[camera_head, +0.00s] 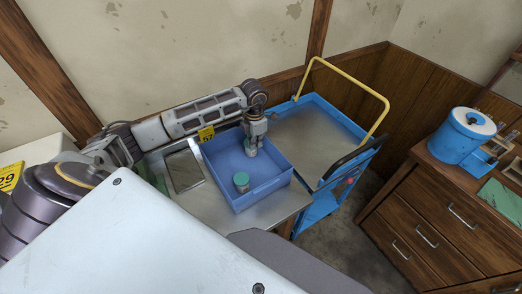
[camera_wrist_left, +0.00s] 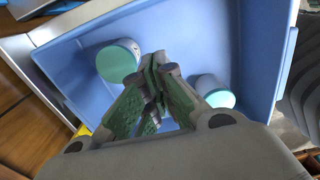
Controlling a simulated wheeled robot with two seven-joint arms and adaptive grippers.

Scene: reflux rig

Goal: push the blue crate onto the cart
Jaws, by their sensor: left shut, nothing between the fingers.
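The blue crate (camera_head: 266,192) sits on a metal table top, its right side toward the cart (camera_head: 318,142). The cart has a grey metal deck with a blue rim and a yellow handle. My left gripper (camera_head: 251,152) reaches down into the crate from above, with its fingers shut and empty. In the left wrist view the shut fingers (camera_wrist_left: 157,75) point at the crate's inside (camera_wrist_left: 190,35). Two white jars with teal lids stand in the crate, one (camera_wrist_left: 119,62) left of the fingers and one (camera_wrist_left: 212,90) right. Whether the fingers touch the crate is unclear. My right gripper is not in view.
A flat grey tray-like panel (camera_head: 184,171) lies left of the crate on the table (camera_head: 210,207). A wooden drawer cabinet (camera_head: 430,225) with a blue and white drum (camera_head: 462,137) stands at the right. Wood-panelled walls close off the back.

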